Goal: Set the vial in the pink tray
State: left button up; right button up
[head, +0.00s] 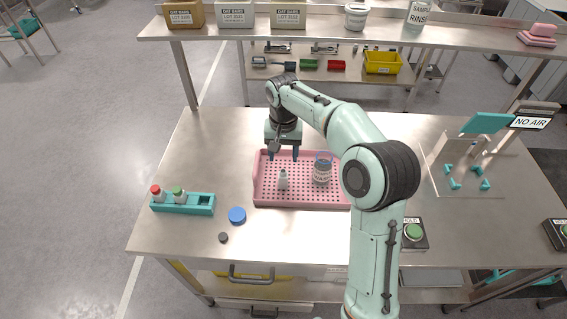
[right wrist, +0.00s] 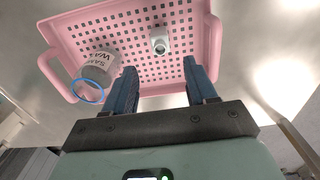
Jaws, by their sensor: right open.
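A small white, uncapped vial (head: 283,181) stands upright in the pink perforated tray (head: 262,202), left of the tray's middle. It also shows in the right wrist view (right wrist: 160,44), beyond the fingertips and apart from them. My right gripper (head: 284,155) is over the far side of the tray, pointing down, with its blue fingers apart and nothing between them. The open fingers show in the right wrist view (right wrist: 158,68). My left gripper is in no view.
A teal rack (head: 190,208) holds red-capped and green-capped vials. A blue lid (head: 237,215) and a dark cap (head: 223,238) lie nearby. A raised shelf (head: 330,36) spans the back.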

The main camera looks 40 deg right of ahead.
notch_tip(320, 180, up, 3)
jog(key=shift+r, duration=0.15)
dwell(0.6)
